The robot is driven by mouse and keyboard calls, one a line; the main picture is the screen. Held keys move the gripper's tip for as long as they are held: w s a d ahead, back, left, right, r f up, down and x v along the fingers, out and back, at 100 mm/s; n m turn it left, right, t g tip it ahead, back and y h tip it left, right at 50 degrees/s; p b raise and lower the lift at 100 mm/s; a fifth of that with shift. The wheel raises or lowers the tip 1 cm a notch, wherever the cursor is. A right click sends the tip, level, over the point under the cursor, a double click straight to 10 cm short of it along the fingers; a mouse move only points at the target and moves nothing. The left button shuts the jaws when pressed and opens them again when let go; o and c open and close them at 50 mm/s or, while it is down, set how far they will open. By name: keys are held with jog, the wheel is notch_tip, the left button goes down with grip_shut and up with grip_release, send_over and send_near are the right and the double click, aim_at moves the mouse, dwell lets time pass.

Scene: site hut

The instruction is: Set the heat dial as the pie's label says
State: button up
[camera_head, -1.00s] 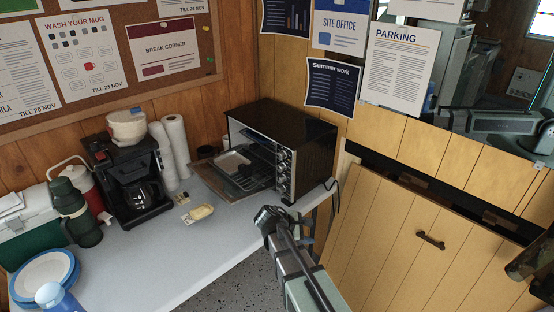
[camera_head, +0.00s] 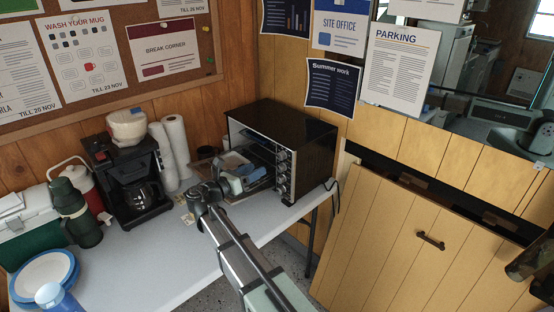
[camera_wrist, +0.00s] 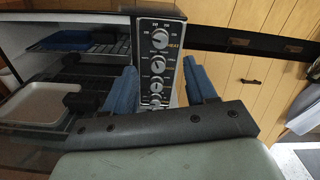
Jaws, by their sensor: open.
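The toaster oven (camera_head: 308,150) stands at the table's back right with its door lowered. Its dial panel shows in the wrist view, with the top dial (camera_wrist: 160,40) beside orange lettering that seems to read HEAT. Lower dials (camera_wrist: 157,66) sit beneath it; fine markings are too small to read. My gripper (camera_head: 244,166) is open in front of the oven; in the wrist view its blue fingers (camera_wrist: 162,78) are spread either side of the lower panel, touching no dial that I can tell. A pale dish (camera_wrist: 30,102) sits at the oven's opening. I cannot make out a pie label.
A coffee maker (camera_head: 130,185), paper rolls (camera_head: 176,148), a green flask (camera_head: 75,212) and blue-rimmed plates (camera_head: 45,272) stand left on the table (camera_head: 150,270). Wooden panels (camera_head: 400,235) lean right of the oven. The table's front middle is clear.

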aim_at(279, 157)
jog(key=x, duration=1.1)
jog(key=shift+c, duration=0.3)
grip_shut()
